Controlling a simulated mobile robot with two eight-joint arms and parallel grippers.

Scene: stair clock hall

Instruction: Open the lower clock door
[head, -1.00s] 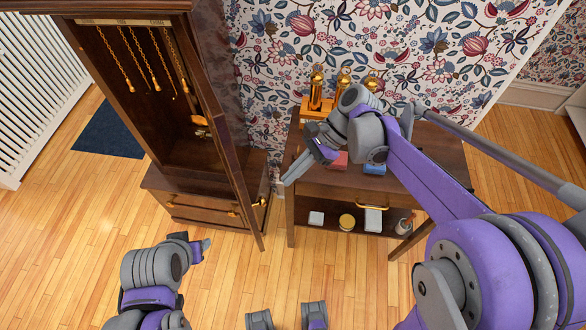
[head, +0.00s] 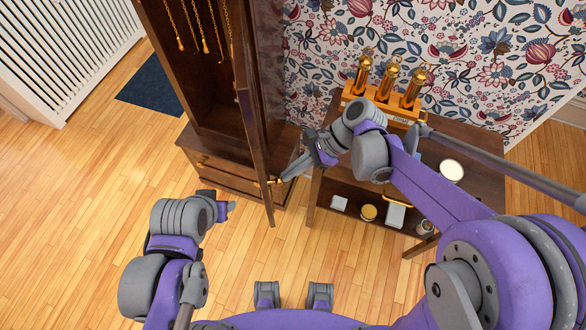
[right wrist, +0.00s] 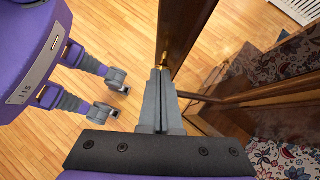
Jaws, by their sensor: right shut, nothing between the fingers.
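The tall dark-wood clock (head: 197,110) stands at the left of the head view, its case interior and hanging chains partly visible. Its lower door (head: 254,125) is swung outward, seen nearly edge-on, with a small brass handle (head: 268,182) on its edge. My right gripper (head: 285,177) is shut and empty, its tips at the right of the handle; I cannot tell if they touch. In the right wrist view the gripper (right wrist: 160,75) points at the door (right wrist: 183,30) and brass piece (right wrist: 165,56). My left gripper (head: 230,207) is low, left of the door; its jaws are unclear.
A dark side table (head: 470,190) stands close on the right, with brass weights (head: 387,82) on a stand and small items on its lower shelf. A dark blue mat (head: 150,86) and white radiator (head: 62,50) are at the left. The wood floor in front is clear.

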